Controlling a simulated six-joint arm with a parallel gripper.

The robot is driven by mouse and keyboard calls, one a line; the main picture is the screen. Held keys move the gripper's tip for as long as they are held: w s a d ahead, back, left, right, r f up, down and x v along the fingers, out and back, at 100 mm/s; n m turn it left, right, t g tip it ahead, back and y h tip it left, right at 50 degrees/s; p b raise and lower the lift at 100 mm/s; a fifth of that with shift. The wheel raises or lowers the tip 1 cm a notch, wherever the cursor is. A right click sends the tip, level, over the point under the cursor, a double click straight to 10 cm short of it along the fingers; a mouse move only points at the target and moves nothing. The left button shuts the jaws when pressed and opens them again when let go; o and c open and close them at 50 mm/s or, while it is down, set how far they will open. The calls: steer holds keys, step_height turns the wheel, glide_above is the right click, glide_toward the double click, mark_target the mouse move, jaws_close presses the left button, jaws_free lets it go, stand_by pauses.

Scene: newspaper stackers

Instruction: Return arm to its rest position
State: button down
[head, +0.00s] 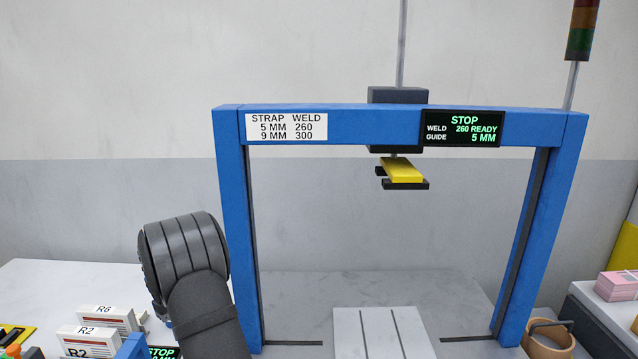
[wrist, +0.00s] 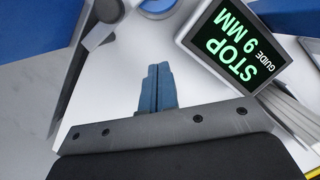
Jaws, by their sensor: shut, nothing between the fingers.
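My gripper (wrist: 158,70) shows in the wrist view, its two blue-grey fingers together with nothing between them. It is over a white surface, beside a tilted display (wrist: 236,42) that reads STOP, GUIDE 9 MM. In the head view my dark, ribbed arm rises at the lower left, in front of the left post of a blue strapping frame (head: 345,124). My fingers are not visible in that view.
The frame's display (head: 461,128) reads STOP, WELD 260 READY, GUIDE 5 MM. A yellow piece (head: 403,170) hangs beneath the crossbar. White boxes marked R6 (head: 108,320) and R2 (head: 88,342) stand at lower left. A pink stack (head: 617,286) sits right. The plate (head: 383,335) under the frame is bare.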

step_height(320, 180, up, 10)
steer(key=w+m, duration=0.1)
steer(key=m, duration=0.2)
steer(key=shift+w+f+m+t+y, duration=0.25)
steer(key=shift+w+m+t+y, duration=0.05)
steer(key=shift+w+y, duration=0.1)
steer(key=shift+a, duration=0.1)
